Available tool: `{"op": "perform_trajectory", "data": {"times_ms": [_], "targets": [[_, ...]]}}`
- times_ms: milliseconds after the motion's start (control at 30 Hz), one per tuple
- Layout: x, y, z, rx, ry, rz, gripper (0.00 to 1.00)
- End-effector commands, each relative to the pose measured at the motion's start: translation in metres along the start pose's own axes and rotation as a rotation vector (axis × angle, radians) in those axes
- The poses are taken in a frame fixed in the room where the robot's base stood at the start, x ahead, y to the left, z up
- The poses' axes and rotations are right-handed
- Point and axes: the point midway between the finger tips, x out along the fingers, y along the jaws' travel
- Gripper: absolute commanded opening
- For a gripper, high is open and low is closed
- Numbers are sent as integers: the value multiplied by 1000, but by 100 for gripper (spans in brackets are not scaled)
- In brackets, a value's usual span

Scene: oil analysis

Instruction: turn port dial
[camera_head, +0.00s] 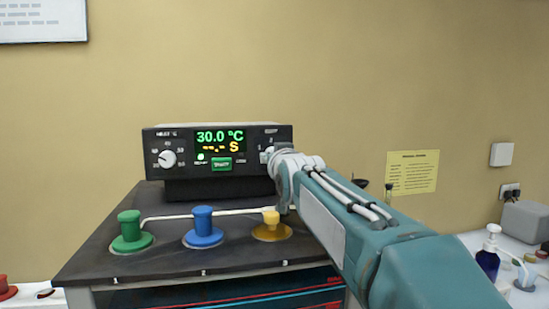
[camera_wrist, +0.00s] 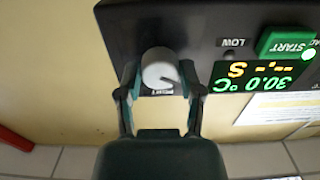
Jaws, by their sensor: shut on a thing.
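The port dial (camera_wrist: 160,70) is a white round knob on the right end of the black control box (camera_head: 180,136). In the head view only a sliver of the dial (camera_head: 265,156) shows beside my arm. My gripper (camera_wrist: 160,88) has one finger on each side of the dial in the wrist view, shut on it. In the head view my gripper (camera_head: 281,166) reaches the box's right end, its fingers mostly hidden. The wrist picture is upside down. The display (camera_head: 219,140) reads 30.0 °C with dashes and S below.
A second white dial (camera_head: 167,158) is on the box's left, and a green START button (camera_head: 221,164) is under the display. Green (camera_head: 129,227), blue (camera_head: 203,226) and yellow (camera_head: 271,222) plungers stand on the black top in front. A pump bottle (camera_head: 488,258) stands far right.

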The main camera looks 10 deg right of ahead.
Motion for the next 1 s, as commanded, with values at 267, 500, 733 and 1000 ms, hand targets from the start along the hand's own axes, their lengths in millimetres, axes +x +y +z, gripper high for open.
{"op": "perform_trajectory", "data": {"times_ms": [267, 500, 733, 1000], "targets": [[0, 0, 0, 41, 2, -1, 1], [0, 0, 0, 181, 2, -2, 1], [0, 0, -1, 389, 2, -2, 1], [0, 0, -1, 644, 2, -2, 1]]}}
